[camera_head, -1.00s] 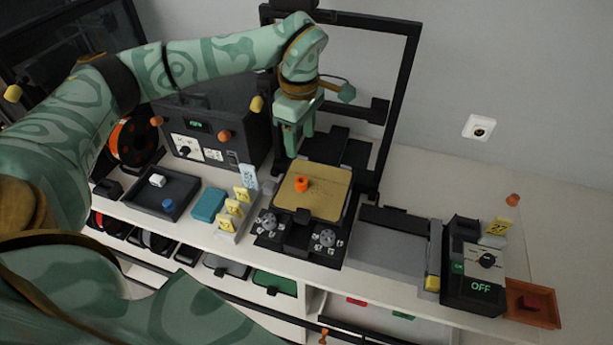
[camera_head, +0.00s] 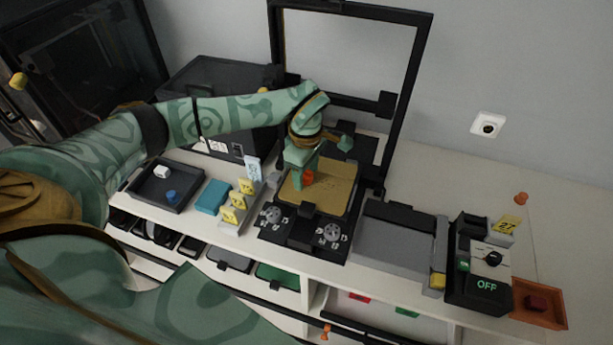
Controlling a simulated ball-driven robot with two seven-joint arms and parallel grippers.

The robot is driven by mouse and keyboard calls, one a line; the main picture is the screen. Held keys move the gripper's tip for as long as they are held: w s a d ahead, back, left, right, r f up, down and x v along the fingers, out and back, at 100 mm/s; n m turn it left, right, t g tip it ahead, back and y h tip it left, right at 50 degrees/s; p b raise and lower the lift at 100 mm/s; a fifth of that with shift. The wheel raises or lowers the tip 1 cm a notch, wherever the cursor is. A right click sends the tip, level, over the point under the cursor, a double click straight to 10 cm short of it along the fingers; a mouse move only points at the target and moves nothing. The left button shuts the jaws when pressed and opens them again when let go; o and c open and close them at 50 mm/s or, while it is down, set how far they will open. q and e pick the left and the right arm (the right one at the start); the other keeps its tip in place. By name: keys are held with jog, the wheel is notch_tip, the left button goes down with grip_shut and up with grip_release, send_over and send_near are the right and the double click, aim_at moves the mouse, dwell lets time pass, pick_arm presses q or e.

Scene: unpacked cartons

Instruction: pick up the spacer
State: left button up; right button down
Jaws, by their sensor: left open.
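The spacer appears to be the small orange piece (camera_head: 309,178) on the tan plate (camera_head: 330,196) of the 3D printer. My left gripper (camera_head: 302,178) has its fingers down at the orange piece and partly covers it. The gripper is open; whether the piece lies between the fingers or just behind them I cannot tell. My right gripper is not in view.
The printer's black frame (camera_head: 424,60) rises around and behind my left arm. Left of the printer are yellow tags (camera_head: 238,200), a teal block (camera_head: 213,196) and a dark tray (camera_head: 150,193). A grey bin (camera_head: 393,245) and a control box (camera_head: 480,285) stand to the right.

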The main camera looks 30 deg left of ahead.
pick_arm(q)
jog(key=c, duration=1)
jog(key=shift+r, duration=0.1)
jog(key=shift+c, duration=0.2)
